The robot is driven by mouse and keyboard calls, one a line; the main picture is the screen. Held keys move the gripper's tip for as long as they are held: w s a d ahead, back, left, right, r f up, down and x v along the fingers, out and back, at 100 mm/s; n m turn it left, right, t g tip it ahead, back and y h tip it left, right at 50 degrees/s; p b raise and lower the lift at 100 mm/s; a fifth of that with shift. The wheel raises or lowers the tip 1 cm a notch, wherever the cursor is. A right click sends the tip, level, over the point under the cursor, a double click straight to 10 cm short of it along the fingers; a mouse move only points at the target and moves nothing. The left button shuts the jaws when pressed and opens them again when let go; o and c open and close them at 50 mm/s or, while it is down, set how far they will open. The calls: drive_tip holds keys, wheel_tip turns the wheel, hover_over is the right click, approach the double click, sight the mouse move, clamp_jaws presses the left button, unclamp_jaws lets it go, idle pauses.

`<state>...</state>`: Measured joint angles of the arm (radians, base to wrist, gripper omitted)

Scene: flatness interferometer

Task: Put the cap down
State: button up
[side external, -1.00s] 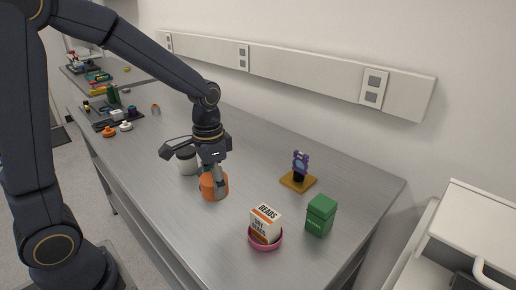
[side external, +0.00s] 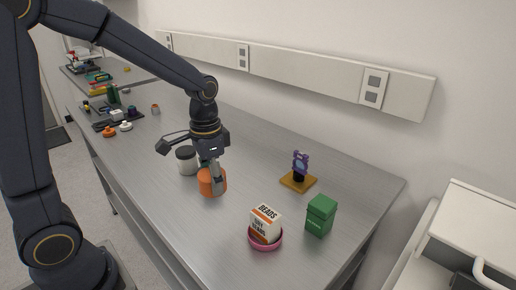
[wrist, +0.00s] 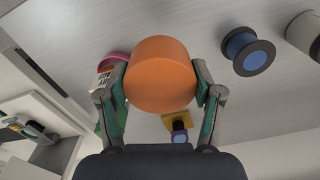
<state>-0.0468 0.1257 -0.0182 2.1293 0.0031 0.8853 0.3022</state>
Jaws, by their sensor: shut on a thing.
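The orange cap (side external: 211,182) is a wide, smooth, round piece; in the wrist view the cap (wrist: 161,75) fills the middle. My gripper (side external: 214,178) is shut on it, and the wrist view shows my gripper (wrist: 164,92) with one finger against each side. I cannot tell whether the cap touches the grey table (side external: 160,200) or hangs just above it. The cap hides the table directly beyond it in the wrist view.
A blue spool with dark flanges (wrist: 247,54) shows in the wrist view. A beads packet (side external: 265,224) in a pink dish (side external: 265,243), a green box (side external: 320,215) and a purple device (side external: 299,163) stand to the right.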

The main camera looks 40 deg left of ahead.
drive_tip(key=w+f, duration=0.4)
drive_tip(key=w, duration=0.4)
hover_over(255, 200)
drive_tip(key=s, duration=0.1)
wheel_tip(255, 200, down, 4)
drive_tip(key=shift+s+a+f, duration=0.1)
drive_tip(key=shift+s+f, duration=0.05)
drive_tip(key=shift+f, duration=0.05)
drive_tip(key=shift+w+f, duration=0.2)
drive_tip(key=shift+f, duration=0.05)
drive_tip(key=shift+w+f, duration=0.25)
drive_tip(key=shift+f, duration=0.65)
drive_tip(key=shift+w+f, duration=0.2)
drive_tip(key=shift+f, duration=0.7)
drive_tip(key=shift+f, duration=0.15)
drive_tip(key=o, duration=0.9)
